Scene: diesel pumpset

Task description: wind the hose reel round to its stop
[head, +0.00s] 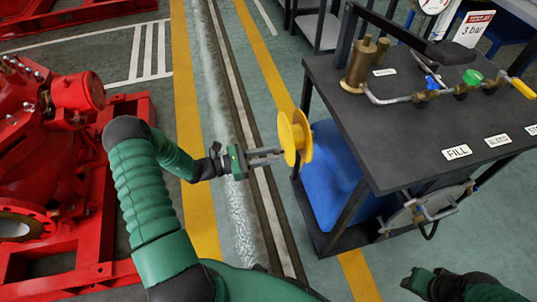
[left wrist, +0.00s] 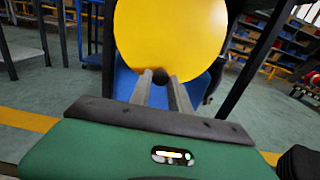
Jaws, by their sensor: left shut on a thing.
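The yellow hose reel (head: 295,138), a spool with two round flanges, sits at the left side of the dark test bench. My left gripper (head: 281,156) reaches it from the left, its fingers at the near flange. In the left wrist view the yellow flange (left wrist: 172,35) fills the top middle. There the left fingers (left wrist: 162,84) are shut on a small dark knob (left wrist: 160,76) at the flange's lower edge. Most of the knob is hidden. My right gripper (head: 418,281) is low at the right, away from the reel; its jaw opening is unclear.
The dark bench (head: 400,130) carries brass fittings, valves and a gauge (head: 432,4). A blue tank (head: 330,180) stands under it. A grey round fitting (head: 428,210) hangs on its front side. Red pump machinery (head: 40,150) stands left. The floor between is clear, with a grated channel.

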